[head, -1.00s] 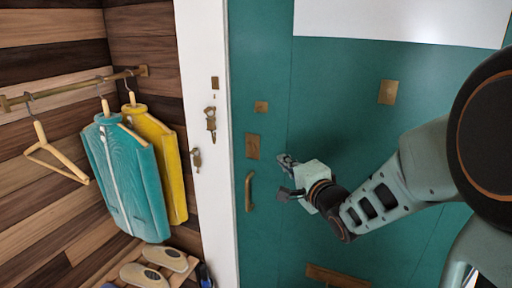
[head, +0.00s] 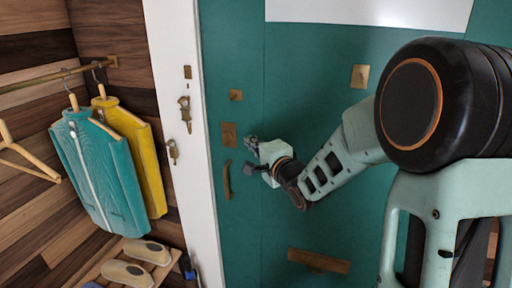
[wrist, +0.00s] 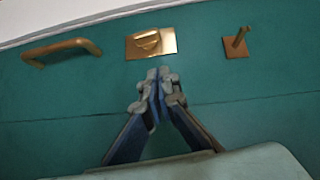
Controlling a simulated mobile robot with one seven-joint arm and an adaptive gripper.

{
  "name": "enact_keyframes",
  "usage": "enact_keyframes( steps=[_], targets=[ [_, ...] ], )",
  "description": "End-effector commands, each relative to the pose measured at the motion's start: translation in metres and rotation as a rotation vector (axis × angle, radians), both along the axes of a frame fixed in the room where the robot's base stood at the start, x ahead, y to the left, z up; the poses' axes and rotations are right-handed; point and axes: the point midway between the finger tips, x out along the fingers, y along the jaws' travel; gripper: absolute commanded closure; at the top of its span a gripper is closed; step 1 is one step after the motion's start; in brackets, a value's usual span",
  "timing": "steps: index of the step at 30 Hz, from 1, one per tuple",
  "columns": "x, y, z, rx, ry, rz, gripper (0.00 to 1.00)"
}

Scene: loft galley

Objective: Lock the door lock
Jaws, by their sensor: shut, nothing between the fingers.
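The door (head: 300,215) is a teal panel. The door lock is a brass plate (head: 229,135) near the door's left edge in the head view. In the wrist view the lock plate (wrist: 152,44) carries a raised brass turn piece, slightly tilted. My gripper (head: 250,146) is just right of the lock plate in the head view. In the wrist view its fingertips (wrist: 158,78) are together, empty, and just below the plate in the picture. I cannot tell whether they touch it.
A curved brass handle (head: 227,180) sits below the lock and also shows in the wrist view (wrist: 62,50). A small brass peg plate (head: 236,95) is above it. A white frame (head: 185,150) with brass hooks borders the door. Jackets (head: 100,170) hang left, above shoes (head: 130,270).

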Motion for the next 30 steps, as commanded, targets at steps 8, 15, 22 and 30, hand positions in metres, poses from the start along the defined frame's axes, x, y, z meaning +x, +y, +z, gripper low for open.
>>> enact_keyframes(
  steps=[8, 15, 22, 30],
  targets=[
    [0.038, 0.031, -0.005, 0.0, 0.001, 0.005, 1.0],
    [0.046, 0.05, -0.007, -0.001, 0.0, 0.0, 1.0],
    [0.047, 0.053, -0.008, -0.001, -0.001, -0.001, 1.0],
    [0.047, 0.053, -0.007, -0.005, 0.001, -0.001, 1.0]
  ],
)
